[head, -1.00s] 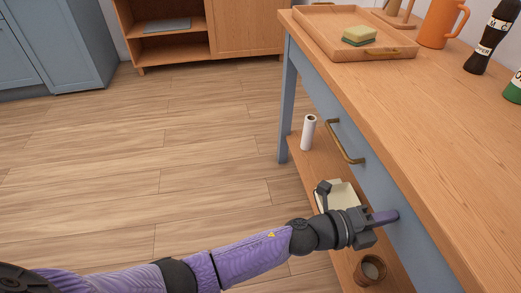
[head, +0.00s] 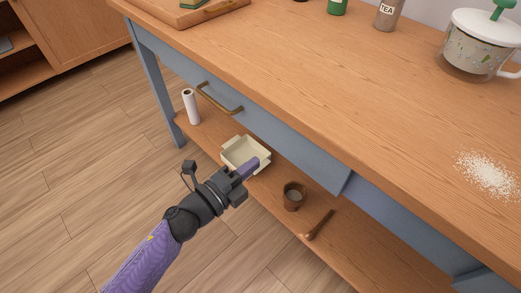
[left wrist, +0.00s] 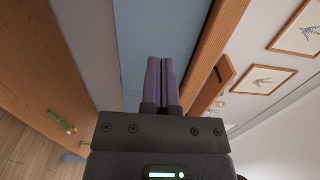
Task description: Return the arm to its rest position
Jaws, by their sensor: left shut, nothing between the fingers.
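My left arm comes in from the lower left of the head view. Its gripper (head: 250,168) is shut and empty, in front of the table's blue side and over the edge of the lower shelf. In the left wrist view its two purple fingers (left wrist: 165,84) lie together with nothing between them. My right gripper is not in view.
The wooden table (head: 330,90) has a drawer with a brass handle (head: 219,98). On its lower shelf are a paper roll (head: 190,106), a cream dish (head: 243,150), a brown cup (head: 293,195) and a wooden utensil (head: 320,224). Spilled white grains (head: 487,174) lie on top. Floor at left is clear.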

